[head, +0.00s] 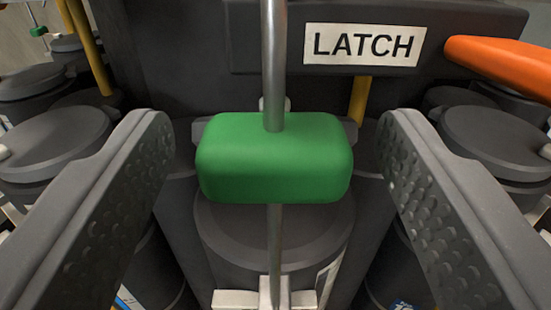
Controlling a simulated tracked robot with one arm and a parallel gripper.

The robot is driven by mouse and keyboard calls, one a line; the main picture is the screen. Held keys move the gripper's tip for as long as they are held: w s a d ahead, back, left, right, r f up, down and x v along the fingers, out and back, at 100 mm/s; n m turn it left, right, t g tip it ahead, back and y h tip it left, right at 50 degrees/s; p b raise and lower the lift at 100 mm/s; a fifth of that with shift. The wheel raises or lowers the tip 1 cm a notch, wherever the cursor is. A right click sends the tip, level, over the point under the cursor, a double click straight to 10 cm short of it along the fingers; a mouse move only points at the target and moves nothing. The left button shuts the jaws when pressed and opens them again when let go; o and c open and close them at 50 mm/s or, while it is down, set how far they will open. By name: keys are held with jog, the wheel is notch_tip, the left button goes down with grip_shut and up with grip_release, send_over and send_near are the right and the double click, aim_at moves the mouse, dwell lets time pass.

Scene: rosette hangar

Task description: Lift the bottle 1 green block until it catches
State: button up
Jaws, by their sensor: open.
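The green block (275,165) is in the middle of the head view, a rounded bar on an upright metal rod (274,60). The rod shows above and below the block. My gripper (275,150) is open, with one dark studded finger to the left of the block and one to the right. There is a gap between each finger and the block, and neither touches it. A dark grey bottle top (275,235) shows below and behind the block. Whether it is bottle 1 cannot be read here.
A dark panel with a white LATCH label (361,45) stands behind the block. An orange handle (500,65) juts in at the upper right. More dark bottles (55,140) stand on both sides. Yellow bars (88,45) rise behind. Another small green piece (38,31) is at the far upper left.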

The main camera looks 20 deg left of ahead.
jog(key=shift+b+v, duration=1.25)
jog(key=shift+v, duration=0.75)
jog(key=shift+b+v, duration=1.15)
jog(key=shift+v, duration=1.2)
jog(key=shift+f, duration=0.1)
jog(key=s+a+f+m+h+b, duration=0.1)
jog(key=s+f+b, duration=0.2)
jog(key=s+f, duration=0.2)
jog(key=s+f+m+g+h+b, duration=0.1)
jog(key=s+f, duration=0.4)
jog(key=f, duration=0.6)
jog(key=s+a+f+m+g+h+b, duration=0.1)
jog(key=s+f+h+b, duration=0.1)
jog(key=s+f+b, duration=0.4)
notch_tip(320, 180, down, 3)
jog(key=shift+a+f+h, duration=0.1)
jog(key=shift+a+h, duration=0.2)
